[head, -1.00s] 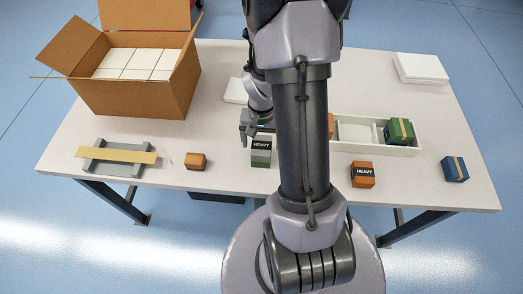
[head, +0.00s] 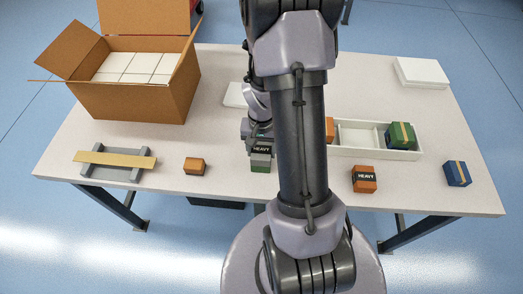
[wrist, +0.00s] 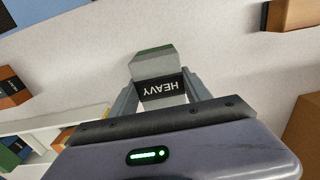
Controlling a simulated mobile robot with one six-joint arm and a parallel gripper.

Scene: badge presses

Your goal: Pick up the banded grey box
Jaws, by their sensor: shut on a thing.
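The banded grey box (head: 261,161) stands near the front edge of the table, left of my arm. It has a black band reading HEAVY and a green part low on its side. My gripper (head: 258,143) is over it from above and shut on it. In the wrist view the box (wrist: 153,66) sits between the two fingers of my gripper (wrist: 160,98), with the HEAVY band facing the camera. The box appears to rest on the table; whether there is a gap under it I cannot tell. My arm hides part of the table behind.
A small orange box (head: 194,166) is to the left, with a grey stand bearing a tan strip (head: 114,160) beyond. An orange HEAVY box (head: 364,179) and a blue box (head: 458,173) stand right. A white divided tray (head: 378,151) and a large carton (head: 135,98) are farther back.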

